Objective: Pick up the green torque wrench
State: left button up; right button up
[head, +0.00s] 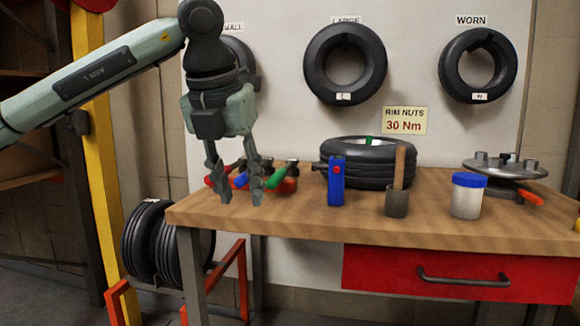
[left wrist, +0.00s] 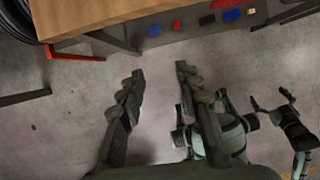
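The green torque wrench (head: 279,177) lies on the wooden workbench (head: 300,215) in the head view, beside a red-handled tool (head: 214,180) and a blue-handled tool (head: 240,180). Only its green handle shows clearly; its far end is unclear. My left gripper (head: 234,198) points down in front of the bench's left part, its fingers apart and empty. They partly cover the tools. In the left wrist view the left fingers (left wrist: 160,80) are spread over bare floor, clear of the bench edge. My right gripper (left wrist: 273,100) appears at the right there, its fingers apart.
A tyre (head: 350,165), a blue device (head: 337,183), a dark cup (head: 397,203), a blue-lidded jar (head: 468,196) and a metal hub (head: 505,166) stand on the bench. A red frame (head: 228,268) stands below its left end. Floor before the bench is open.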

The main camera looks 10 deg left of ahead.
aim_at(284, 176)
jog(key=i, duration=1.05)
